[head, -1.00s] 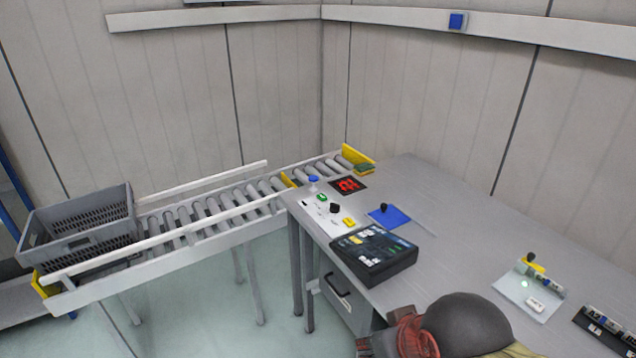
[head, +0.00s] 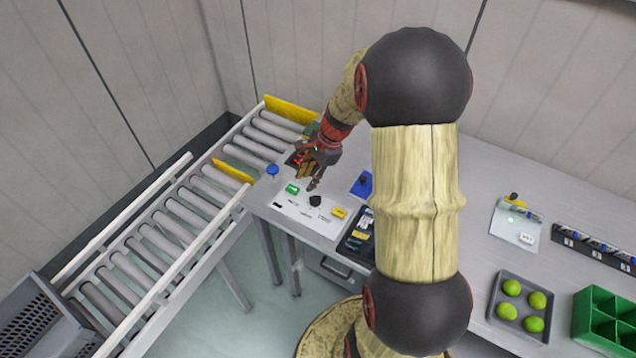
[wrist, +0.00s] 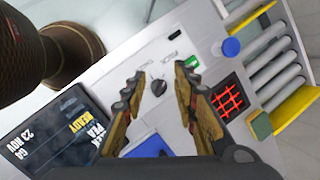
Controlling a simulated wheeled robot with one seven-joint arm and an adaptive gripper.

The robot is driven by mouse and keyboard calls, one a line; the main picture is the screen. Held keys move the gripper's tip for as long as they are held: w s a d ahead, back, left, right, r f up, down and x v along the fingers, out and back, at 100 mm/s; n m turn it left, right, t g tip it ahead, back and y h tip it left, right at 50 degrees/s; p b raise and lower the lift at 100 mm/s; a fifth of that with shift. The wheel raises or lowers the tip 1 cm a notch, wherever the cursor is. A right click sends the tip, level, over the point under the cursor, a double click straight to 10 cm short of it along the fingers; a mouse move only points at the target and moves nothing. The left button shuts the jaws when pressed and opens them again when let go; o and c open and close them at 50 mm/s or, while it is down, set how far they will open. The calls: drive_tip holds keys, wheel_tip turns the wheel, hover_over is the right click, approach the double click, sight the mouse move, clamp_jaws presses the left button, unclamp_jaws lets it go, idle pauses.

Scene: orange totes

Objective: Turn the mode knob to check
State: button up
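The mode knob (head: 315,201) is a small black knob on a white control panel (head: 290,208) at the table's left end. In the wrist view the knob (wrist: 159,87) sits between and beyond my fingertips, with a clear gap on both sides. My gripper (head: 311,180) is open and empty above the panel, just behind the knob in the head view; its fingers also show in the wrist view (wrist: 157,82).
The roller conveyor (head: 165,240) runs to the left. A tray (head: 494,318) of green fruit is at right.

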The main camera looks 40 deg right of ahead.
sight(317, 196)
drive_tip(key=d+f+m+p, duration=0.3)
drive_tip(key=d+f+m, duration=0.3)
drive_tip(key=d, duration=0.1)
drive_tip(key=shift+y, duration=0.4)
drive_tip(key=x, duration=0.5)
drive_tip(key=b+x, duration=0.1)
drive_tip(key=x, duration=0.2)
drive_tip(key=shift+s+f, duration=0.2)
drive_tip(key=shift+s, duration=0.1)
drive_tip(key=shift+c, duration=0.6)
clamp_jaws()
